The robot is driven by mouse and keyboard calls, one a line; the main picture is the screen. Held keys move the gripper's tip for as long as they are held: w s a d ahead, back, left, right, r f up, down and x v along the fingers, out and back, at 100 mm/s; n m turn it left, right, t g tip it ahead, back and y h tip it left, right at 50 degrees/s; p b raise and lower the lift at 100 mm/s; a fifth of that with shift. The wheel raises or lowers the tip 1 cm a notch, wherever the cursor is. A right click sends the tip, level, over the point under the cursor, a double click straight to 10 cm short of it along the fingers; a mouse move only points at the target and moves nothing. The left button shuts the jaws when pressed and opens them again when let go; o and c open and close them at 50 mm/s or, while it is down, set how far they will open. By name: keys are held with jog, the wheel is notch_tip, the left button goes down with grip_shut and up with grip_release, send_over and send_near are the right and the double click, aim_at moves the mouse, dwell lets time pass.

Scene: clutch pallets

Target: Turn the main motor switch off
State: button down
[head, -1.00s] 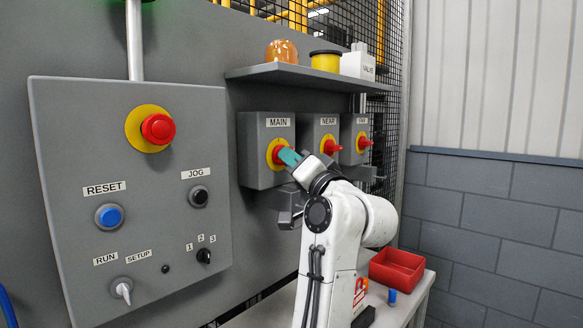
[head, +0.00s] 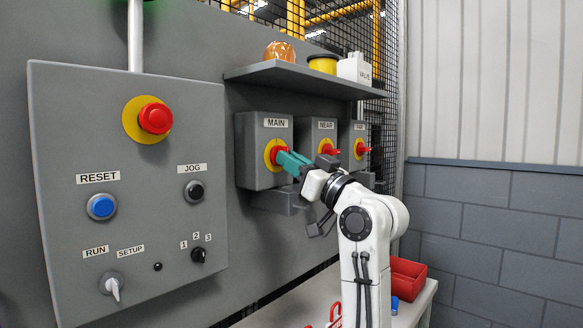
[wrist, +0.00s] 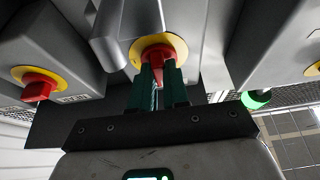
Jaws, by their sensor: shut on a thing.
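The main motor switch is a red knob on a yellow disc (head: 269,154), on a grey box labelled MAIN (head: 264,182). My gripper (head: 284,158) is at its front, with teal fingers reaching the red knob. In the wrist view the main switch's red knob (wrist: 157,53) sits between the two dark green fingers (wrist: 158,80), and they are shut on it. The knob's exact angle is partly hidden by the fingers.
The NEAR switch (head: 328,150) and the FAR switch (head: 361,149) stand close to the right. A shelf (head: 290,73) with several items is above. A control panel (head: 130,210) is at the left. A red bin (head: 407,278) is on the bench below.

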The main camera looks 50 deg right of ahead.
jog(key=shift+f, duration=0.1)
dwell(0.4)
jog(key=c, duration=1.1)
grip_release()
jog(key=b+v, duration=0.1)
jog(key=v, duration=0.9)
jog(key=shift+s+d+f, duration=0.1)
jog(key=shift+s, duration=0.2)
